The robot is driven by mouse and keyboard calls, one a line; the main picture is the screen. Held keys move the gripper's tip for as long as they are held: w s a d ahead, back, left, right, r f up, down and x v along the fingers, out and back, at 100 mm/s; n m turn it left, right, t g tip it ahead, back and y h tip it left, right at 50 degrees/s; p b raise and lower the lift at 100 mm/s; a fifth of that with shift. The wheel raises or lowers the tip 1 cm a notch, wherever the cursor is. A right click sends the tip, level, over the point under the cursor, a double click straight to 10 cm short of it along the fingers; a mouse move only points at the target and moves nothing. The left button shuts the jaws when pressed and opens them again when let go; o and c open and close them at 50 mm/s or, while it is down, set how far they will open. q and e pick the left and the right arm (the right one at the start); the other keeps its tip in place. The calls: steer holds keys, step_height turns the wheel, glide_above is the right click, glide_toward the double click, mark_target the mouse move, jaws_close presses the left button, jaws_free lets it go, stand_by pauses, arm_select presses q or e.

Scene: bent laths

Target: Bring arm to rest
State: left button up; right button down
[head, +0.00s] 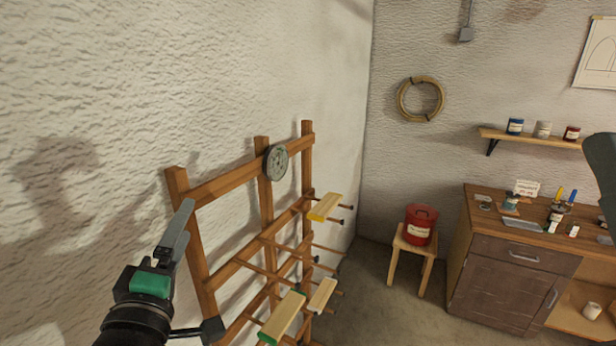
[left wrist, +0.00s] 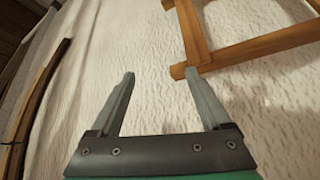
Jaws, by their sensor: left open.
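My left gripper (head: 184,208) is at the lower left of the head view, in front of the white wall and beside the left post of the wooden rack (head: 178,183). In the left wrist view its two grey fingers (left wrist: 160,72) are spread apart with nothing between them. The rack's frame (left wrist: 240,51) shows beyond the fingers at the upper right there. My right gripper does not show in either view.
A red bucket (head: 421,222) stands on a stool (head: 404,262). A cluttered wooden cabinet (head: 510,268) is at right. Dark curved strips (left wrist: 35,105) show in the wrist view.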

arm_select(q)
steer(key=s+d+r+m+t+h, duration=0.25)
steer(key=s+r+m+t, duration=0.45)
steer(key=s+r+m, duration=0.9)
steer(key=s+r+p, duration=0.1)
steer(key=r+p, duration=0.8)
steer(key=r, duration=0.1)
steer(key=s+r+p, duration=0.2)
steer(key=r+p, duration=0.8)
steer(key=shift+s+a+r+h, duration=0.2)
steer(key=shift+s+a+h, duration=0.1)
steer(key=shift+a+h, duration=0.15)
